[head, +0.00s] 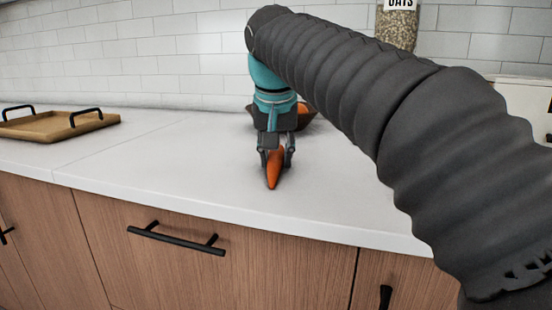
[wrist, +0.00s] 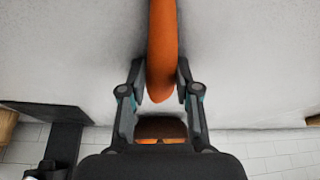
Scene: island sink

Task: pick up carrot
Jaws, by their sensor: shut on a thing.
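An orange carrot (head: 273,170) is at my gripper over the white countertop, its tip pointing toward the front edge. My gripper (head: 275,162) points down with one finger on each side of the carrot, shut on it. In the wrist view the carrot (wrist: 163,45) runs from the top edge down between the two fingertips of my gripper (wrist: 162,80). I cannot tell whether the carrot touches the counter or is just above it.
A dark brown bowl (head: 308,121) with something orange in it stands behind my gripper. A wooden tray (head: 60,124) with black handles lies at the left. An oats jar (head: 397,26) stands at the back right. The white counter (head: 180,160) is clear between tray and gripper.

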